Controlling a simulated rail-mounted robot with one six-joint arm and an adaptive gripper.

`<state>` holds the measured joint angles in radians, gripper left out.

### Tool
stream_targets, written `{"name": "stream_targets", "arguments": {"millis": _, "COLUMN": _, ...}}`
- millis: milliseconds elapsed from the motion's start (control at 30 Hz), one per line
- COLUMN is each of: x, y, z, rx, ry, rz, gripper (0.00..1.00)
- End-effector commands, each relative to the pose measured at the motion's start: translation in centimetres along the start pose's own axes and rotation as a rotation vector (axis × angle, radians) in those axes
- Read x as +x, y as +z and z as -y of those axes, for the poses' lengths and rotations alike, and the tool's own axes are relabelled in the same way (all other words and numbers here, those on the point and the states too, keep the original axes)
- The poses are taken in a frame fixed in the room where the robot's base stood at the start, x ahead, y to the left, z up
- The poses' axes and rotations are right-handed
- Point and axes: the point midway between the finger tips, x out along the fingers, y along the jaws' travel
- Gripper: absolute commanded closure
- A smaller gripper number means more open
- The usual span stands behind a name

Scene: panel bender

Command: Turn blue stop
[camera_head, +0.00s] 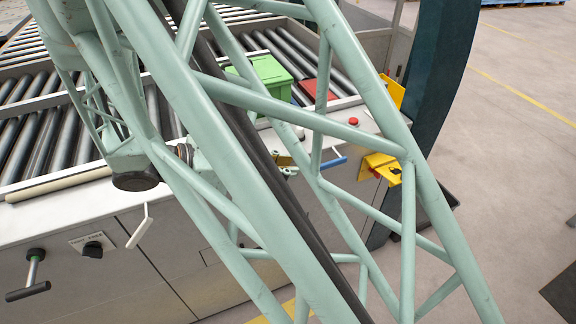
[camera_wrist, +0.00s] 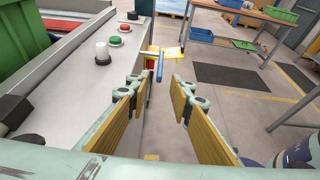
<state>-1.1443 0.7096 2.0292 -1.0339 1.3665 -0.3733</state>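The blue stop (camera_head: 334,162) is a short blue bar at the front edge of the machine, right of centre in the head view. In the wrist view the blue stop (camera_wrist: 160,66) stands ahead of my gripper (camera_wrist: 158,92), nearly in line with the gap between the fingers. The two yellow-padded fingers are wide apart with nothing between them. The stop appears apart from the fingers. In the head view my arm's green lattice covers much of the scene, and only a small yellowish part of my gripper (camera_head: 285,160) shows, left of the stop.
A yellow bracket box (camera_head: 382,167) with a red knob sits beside the stop. Red (camera_wrist: 114,40), green (camera_wrist: 125,27) and white (camera_wrist: 102,50) buttons line the panel at left. A green bin (camera_head: 262,78) stands on the rollers. A white lever (camera_head: 139,228) sticks out at front left.

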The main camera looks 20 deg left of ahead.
Motion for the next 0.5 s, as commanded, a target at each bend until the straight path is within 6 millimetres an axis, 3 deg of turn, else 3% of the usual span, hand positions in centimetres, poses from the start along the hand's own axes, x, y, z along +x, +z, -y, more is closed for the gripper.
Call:
{"name": "stream_targets", "arguments": {"millis": 167, "x": 0.02, "y": 0.00, "z": 0.00, "rx": 0.000, "ry": 0.000, "rz": 0.000, "gripper": 0.80}}
{"name": "stream_targets", "arguments": {"millis": 367, "x": 0.27, "y": 0.22, "z": 0.26, "rx": 0.024, "ry": -0.013, "rz": -0.012, "gripper": 0.99}}
{"name": "stream_targets", "arguments": {"millis": 500, "x": 0.99, "y": 0.71, "z": 0.97, "rx": 0.102, "ry": -0.052, "rz": -0.047, "gripper": 1.00}}
